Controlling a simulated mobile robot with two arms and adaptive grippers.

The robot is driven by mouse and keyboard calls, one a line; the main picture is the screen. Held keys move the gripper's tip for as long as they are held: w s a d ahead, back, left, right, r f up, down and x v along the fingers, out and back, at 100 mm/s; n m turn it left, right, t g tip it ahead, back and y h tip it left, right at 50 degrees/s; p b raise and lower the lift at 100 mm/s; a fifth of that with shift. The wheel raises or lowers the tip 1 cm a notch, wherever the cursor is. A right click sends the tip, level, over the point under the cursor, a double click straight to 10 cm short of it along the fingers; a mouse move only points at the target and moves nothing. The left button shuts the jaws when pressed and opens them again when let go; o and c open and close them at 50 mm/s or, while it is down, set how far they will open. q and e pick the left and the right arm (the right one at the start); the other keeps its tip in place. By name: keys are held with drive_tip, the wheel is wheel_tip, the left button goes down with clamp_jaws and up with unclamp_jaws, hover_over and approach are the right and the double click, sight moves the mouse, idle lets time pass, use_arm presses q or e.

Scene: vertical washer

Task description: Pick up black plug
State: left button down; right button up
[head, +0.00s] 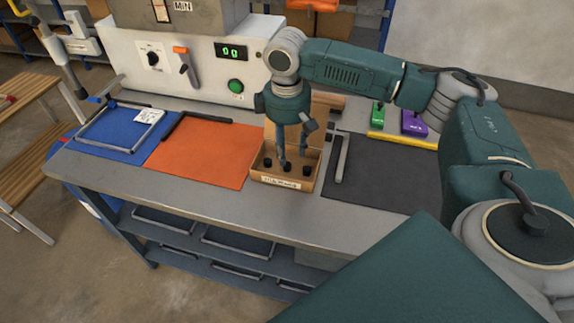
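A small open wooden box (258,174) with a label on its front stands on the bench. Black plugs show inside it: one at the left (267,162), one near the middle (287,167) and one at the right (308,161). My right gripper (293,157) points down into the box from above. Its two fingers are apart, with the left fingertip just above or beside the middle plug. I cannot tell whether it touches. No plug shows held between the fingers. My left gripper is not in view.
An orange mat (205,154) and a blue tray area (112,146) lie left of the box. A dark mat (378,178) with a grey bar lies right. Green (378,115) and purple (413,124) items stand farther back. A control panel (190,64) with a display is behind.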

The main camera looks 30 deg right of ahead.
sight(287, 164)
drive_tip(key=f, duration=0.4)
drive_tip(key=shift+a+f+p, duration=0.25)
drive_tip(key=shift+p, duration=0.1)
drive_tip(key=shift+f, duration=0.15)
drive_tip(key=c, duration=0.7)
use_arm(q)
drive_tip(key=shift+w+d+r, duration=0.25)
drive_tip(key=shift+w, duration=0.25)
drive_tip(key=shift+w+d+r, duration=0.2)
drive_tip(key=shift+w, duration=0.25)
use_arm(e)
drive_tip(key=shift+c, duration=0.6)
